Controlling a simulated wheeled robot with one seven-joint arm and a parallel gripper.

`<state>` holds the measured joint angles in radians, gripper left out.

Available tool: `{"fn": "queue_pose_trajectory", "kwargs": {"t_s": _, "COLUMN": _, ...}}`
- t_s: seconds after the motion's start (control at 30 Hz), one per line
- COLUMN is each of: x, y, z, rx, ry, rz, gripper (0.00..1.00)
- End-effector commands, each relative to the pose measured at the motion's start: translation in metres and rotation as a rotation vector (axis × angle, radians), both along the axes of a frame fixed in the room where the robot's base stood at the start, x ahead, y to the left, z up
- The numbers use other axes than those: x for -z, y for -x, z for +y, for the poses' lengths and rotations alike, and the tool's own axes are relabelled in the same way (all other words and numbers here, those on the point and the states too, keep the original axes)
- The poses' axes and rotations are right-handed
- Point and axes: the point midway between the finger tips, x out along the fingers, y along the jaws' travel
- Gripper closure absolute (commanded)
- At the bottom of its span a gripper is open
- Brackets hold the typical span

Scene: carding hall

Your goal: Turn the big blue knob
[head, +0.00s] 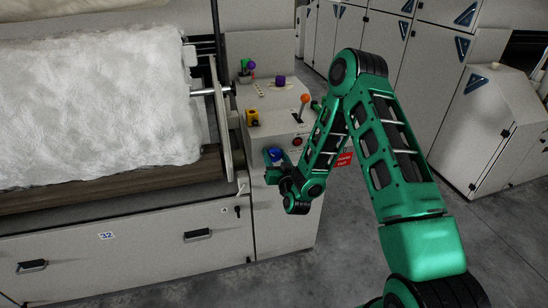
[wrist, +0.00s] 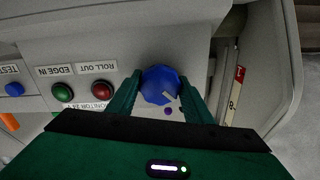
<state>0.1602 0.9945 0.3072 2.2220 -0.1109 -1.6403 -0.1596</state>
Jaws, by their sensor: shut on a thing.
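The big blue knob (head: 275,155) is on the front of the grey control cabinet, near its upper left corner. In the wrist view the knob (wrist: 160,86) is round and faceted, with a pale pointer mark at its lower right. My gripper (wrist: 161,92) has one green finger on each side of the knob and is shut on it. In the head view my gripper (head: 272,168) is small and dark, at the cabinet front, and partly covers the knob.
Green (wrist: 63,92) and red (wrist: 103,90) buttons sit beside the knob, with a small blue button (wrist: 14,89) farther left. An orange-topped lever (head: 304,99) and a yellow part (head: 252,117) stand on the cabinet top. A white fleece roll (head: 100,105) lies left. Floor (head: 350,240) is clear at right.

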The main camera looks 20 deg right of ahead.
Motion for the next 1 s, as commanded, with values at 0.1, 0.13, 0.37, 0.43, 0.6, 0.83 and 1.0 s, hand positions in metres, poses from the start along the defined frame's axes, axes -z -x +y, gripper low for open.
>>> {"fn": "queue_pose_trajectory", "kwargs": {"t_s": 0.1, "x": 0.002, "y": 0.001, "z": -0.001, "rx": 0.001, "ry": 0.013, "rz": 0.005, "gripper": 0.76}}
{"fn": "queue_pose_trajectory", "kwargs": {"t_s": 0.13, "x": 0.002, "y": 0.001, "z": -0.001, "rx": 0.001, "ry": 0.014, "rz": 0.005, "gripper": 0.76}}
{"fn": "queue_pose_trajectory", "kwargs": {"t_s": 0.37, "x": 0.002, "y": 0.001, "z": -0.001, "rx": 0.001, "ry": 0.015, "rz": 0.005, "gripper": 0.76}}
{"fn": "queue_pose_trajectory", "kwargs": {"t_s": 0.43, "x": 0.003, "y": 0.001, "z": -0.001, "rx": 0.001, "ry": 0.015, "rz": 0.006, "gripper": 0.76}}
{"fn": "queue_pose_trajectory", "kwargs": {"t_s": 0.6, "x": 0.002, "y": 0.001, "z": -0.001, "rx": 0.000, "ry": 0.014, "rz": 0.004, "gripper": 0.35}}
{"fn": "queue_pose_trajectory", "kwargs": {"t_s": 0.83, "x": 0.001, "y": 0.001, "z": 0.000, "rx": 0.000, "ry": 0.012, "rz": 0.002, "gripper": 0.35}}
{"fn": "queue_pose_trajectory", "kwargs": {"t_s": 1.0, "x": 0.002, "y": 0.014, "z": 0.001, "rx": -0.002, "ry": 0.013, "rz": 0.004, "gripper": 0.35}}
